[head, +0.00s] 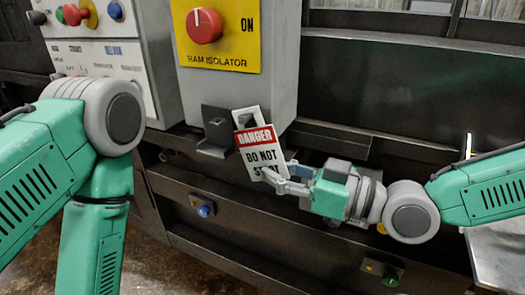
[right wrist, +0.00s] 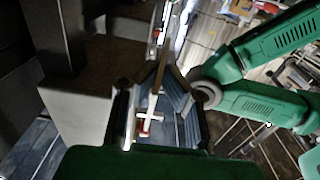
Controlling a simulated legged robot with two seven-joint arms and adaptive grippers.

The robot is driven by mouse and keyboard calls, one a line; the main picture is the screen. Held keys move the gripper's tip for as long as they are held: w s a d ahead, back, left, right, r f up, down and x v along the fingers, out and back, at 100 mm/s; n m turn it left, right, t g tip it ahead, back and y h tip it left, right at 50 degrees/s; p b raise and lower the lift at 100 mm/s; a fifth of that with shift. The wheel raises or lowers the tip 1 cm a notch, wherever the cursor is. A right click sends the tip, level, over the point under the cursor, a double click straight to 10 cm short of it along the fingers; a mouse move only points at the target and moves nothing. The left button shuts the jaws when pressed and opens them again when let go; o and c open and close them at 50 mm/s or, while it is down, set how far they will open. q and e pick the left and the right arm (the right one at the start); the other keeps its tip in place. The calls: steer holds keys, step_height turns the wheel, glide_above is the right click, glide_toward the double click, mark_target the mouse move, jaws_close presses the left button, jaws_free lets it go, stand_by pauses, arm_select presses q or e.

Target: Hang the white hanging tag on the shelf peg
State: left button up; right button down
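The white hanging tag (head: 261,158) has a red DANGER band and black lettering, with an open loop at its top. My right gripper (head: 278,178) is shut on its lower right part and covers some of the lettering. The tag is slightly tilted. The shelf peg, a dark bracket (head: 215,132), is on the lower front of the grey box, just left of the tag's loop. The loop appears beside the peg; I cannot tell whether they touch. In the right wrist view the tag (right wrist: 151,112) shows nearly edge-on between the fingers. My left gripper is out of view.
The grey box bears a yellow RAM ISOLATOR plate (head: 219,57) with a red knob (head: 204,25). A button panel (head: 104,72) is at the left. A dark ledge (head: 330,135) runs behind my right gripper. Dark machine rails lie below.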

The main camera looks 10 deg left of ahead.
steer(key=shift+a+f, duration=0.15)
steer(key=shift+a, duration=0.85)
steer(key=shift+a+r, duration=0.2)
steer(key=shift+a, duration=0.05)
steer(key=shift+d+r, duration=0.3)
steer(key=shift+d, duration=0.4)
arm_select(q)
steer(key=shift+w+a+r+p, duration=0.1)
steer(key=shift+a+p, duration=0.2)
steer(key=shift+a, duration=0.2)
arm_select(e)
steer(key=shift+r, duration=0.15)
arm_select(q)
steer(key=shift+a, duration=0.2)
arm_select(e)
steer(key=shift+s+a, duration=0.15)
steer(key=shift+a, duration=0.15)
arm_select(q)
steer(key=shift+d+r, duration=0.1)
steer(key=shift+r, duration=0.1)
arm_select(e)
steer(key=s+a, duration=0.1)
steer(key=s, duration=0.5)
steer(key=shift+s+a, duration=0.2)
steer(key=shift+a, duration=0.2)
